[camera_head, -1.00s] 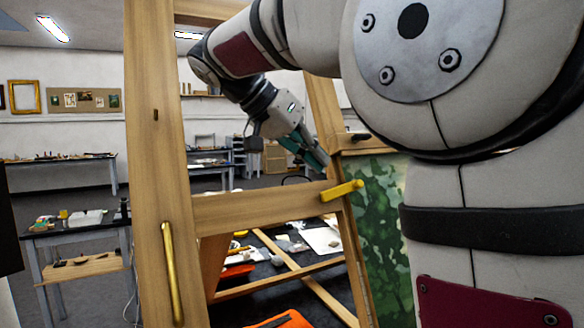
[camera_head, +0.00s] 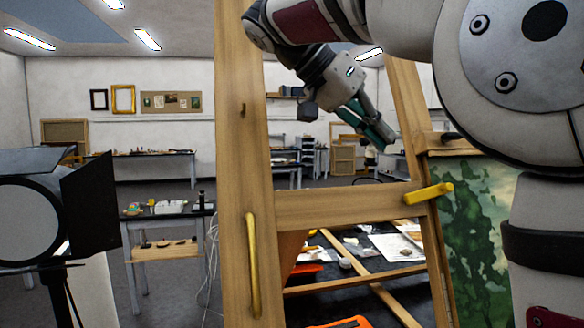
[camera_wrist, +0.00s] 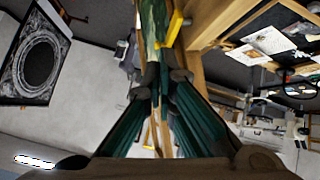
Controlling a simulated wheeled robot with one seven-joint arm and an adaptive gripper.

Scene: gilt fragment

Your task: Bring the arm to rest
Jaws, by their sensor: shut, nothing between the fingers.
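My gripper (camera_head: 382,140) hangs in the air at the end of my raised arm, seen through the opening of a wooden easel frame in the head view. Its teal fingers point down and to the right. In the wrist view the fingers (camera_wrist: 160,80) converge and are shut, with nothing held between them. My arm's large pale links fill the right of the head view and hide part of the easel and the painting.
The wooden easel (camera_head: 240,160) with yellow handles stands close in front. A green painting (camera_head: 475,225) is at right. A black studio lamp (camera_head: 90,205) is at left. Behind are a worktable (camera_head: 165,225) and a dark table with papers (camera_head: 395,247). An ornate dark frame (camera_wrist: 38,55) shows in the wrist view.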

